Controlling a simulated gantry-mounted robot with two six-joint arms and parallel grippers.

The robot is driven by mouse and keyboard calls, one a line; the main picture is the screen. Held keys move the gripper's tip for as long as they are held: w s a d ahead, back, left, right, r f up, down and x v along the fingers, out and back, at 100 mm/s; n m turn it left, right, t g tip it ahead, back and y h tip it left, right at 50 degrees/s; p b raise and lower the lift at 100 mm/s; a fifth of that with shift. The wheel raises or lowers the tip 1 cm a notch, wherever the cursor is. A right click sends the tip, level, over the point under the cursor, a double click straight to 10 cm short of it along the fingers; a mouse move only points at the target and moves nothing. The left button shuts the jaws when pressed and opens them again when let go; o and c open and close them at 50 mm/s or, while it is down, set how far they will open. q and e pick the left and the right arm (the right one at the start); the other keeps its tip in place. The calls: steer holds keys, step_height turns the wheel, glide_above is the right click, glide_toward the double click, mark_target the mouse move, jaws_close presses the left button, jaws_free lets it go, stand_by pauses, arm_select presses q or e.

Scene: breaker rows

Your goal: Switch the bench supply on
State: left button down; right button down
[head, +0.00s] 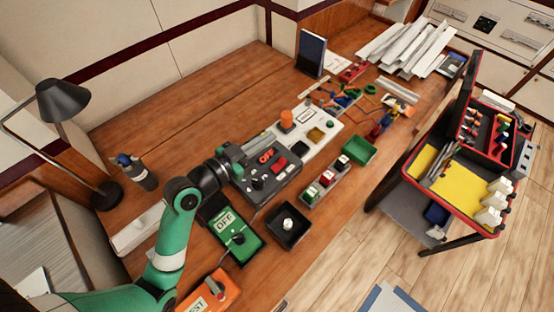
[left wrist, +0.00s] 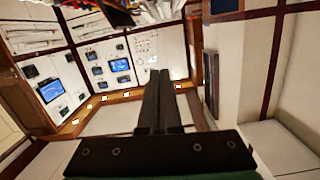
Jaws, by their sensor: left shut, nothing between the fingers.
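A dark grey box (head: 270,172) stands mid-bench, with a red OFF label, a red switch (head: 279,163) and black controls on top. Nearer me is a green box (head: 236,240) with an OFF plate and a dark knob or lever. No readable label tells which is the bench supply. My right gripper is out of view.
An orange TEST box (head: 210,291), a black tray with a white knob (head: 288,226), a rocker strip (head: 326,183) and a white panel (head: 312,132) with an orange button surround the grey box. A lamp (head: 62,100) stands left. The back-left bench is clear.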

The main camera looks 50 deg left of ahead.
arm_select(q)
steer(key=s+f+n+g, duration=0.1)
steer(key=s+f+g, duration=0.1)
steer(key=s+f, duration=0.5)
step_height(320, 180, down, 3)
steer(key=shift+a, duration=0.15)
steer(key=shift+w, duration=0.1)
glide_above(277, 166)
steer(key=s, duration=0.2)
steer(key=f, duration=0.3)
steer(key=shift+w, duration=0.2)
steer(key=shift+w+f+b, duration=0.15)
steer(key=shift+w+f, duration=0.1)
steer(key=shift+f, duration=0.4)
steer(key=shift+w+f+b, duration=0.15)
steer(key=shift+w+f, duration=0.05)
steer(key=shift+f, duration=0.4)
steer(key=shift+w+f, duration=0.3)
steer(key=shift+f, duration=0.15)
